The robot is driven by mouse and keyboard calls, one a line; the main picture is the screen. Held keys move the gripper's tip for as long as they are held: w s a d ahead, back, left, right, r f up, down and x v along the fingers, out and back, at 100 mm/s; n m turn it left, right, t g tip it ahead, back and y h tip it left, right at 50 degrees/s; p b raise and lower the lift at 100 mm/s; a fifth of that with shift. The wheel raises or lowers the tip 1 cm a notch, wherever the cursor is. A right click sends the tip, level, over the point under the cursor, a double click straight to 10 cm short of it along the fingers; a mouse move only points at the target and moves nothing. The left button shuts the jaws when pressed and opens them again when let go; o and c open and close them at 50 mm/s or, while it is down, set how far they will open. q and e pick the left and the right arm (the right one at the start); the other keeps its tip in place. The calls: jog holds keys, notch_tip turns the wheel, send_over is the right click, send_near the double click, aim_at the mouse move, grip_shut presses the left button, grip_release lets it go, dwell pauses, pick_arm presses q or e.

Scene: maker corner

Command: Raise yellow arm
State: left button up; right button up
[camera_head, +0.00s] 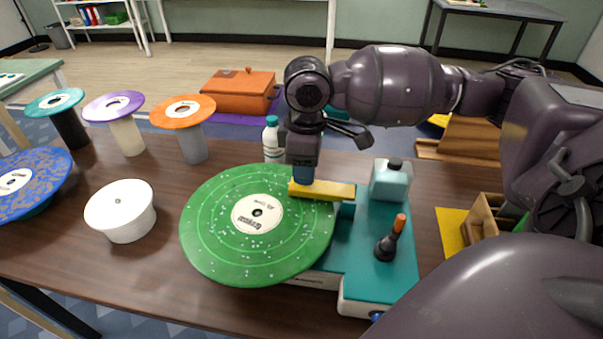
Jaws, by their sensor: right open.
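The yellow arm (328,191) is a short bar lying about level. Its left end is over the right part of the green speckled disc (225,215), and its right end is over the teal base (370,255). My right gripper (303,178) points down at the bar's left end, with blue at its lower end. It is open; the fingertips are small and partly hidden, so I cannot tell whether they touch the bar. My left gripper is out of view.
A white bottle (271,140) stands behind the disc. A wooden tray (487,216) is right.

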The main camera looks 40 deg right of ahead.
jog(key=shift+f, duration=1)
grip_shut()
